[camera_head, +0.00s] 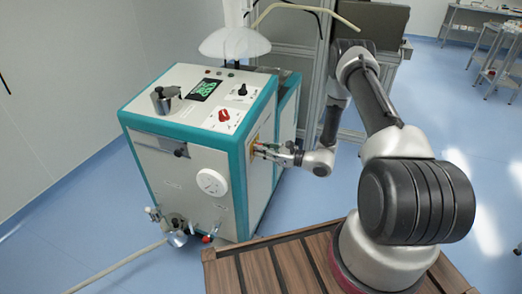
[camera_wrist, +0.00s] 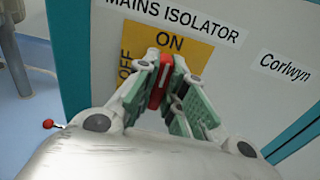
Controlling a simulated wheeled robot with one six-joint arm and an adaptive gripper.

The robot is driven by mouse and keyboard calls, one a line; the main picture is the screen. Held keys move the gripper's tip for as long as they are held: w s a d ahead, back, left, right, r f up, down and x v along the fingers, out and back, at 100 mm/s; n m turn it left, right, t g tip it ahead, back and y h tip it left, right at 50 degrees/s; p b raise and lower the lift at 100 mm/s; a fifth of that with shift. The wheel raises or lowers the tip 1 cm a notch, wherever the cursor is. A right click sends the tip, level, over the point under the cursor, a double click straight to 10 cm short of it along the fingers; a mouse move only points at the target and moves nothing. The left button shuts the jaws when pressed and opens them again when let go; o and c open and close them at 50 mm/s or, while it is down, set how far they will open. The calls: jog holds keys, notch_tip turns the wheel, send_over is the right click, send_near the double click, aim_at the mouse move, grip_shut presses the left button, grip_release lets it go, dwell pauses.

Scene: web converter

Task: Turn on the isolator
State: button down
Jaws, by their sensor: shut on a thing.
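The mains isolator is on the side panel of the white and teal machine. Its yellow plate (camera_wrist: 196,55) carries "ON" at the top and "OFF" at the left, under a "MAINS ISOLATOR" label. In the head view a sliver of the yellow plate (camera_head: 254,141) shows. The red isolator handle (camera_wrist: 160,84) has a white line and stands roughly upright, tilted slightly right at its top, pointing toward "ON". My gripper (camera_wrist: 164,78) is shut on the handle, its fingers on either side. In the head view my gripper (camera_head: 264,150) reaches the panel from the right; the handle is hidden there.
The machine's top panel has a display (camera_head: 204,89), a red knob (camera_head: 223,115) and a black knob (camera_head: 242,90). A round white dial (camera_head: 211,182) is on its front. A wooden slatted platform (camera_head: 262,270) lies below my arm. Blue floor is free at the left.

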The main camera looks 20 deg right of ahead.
jog(key=c, duration=1.5)
grip_release()
jog(key=v, duration=1.2)
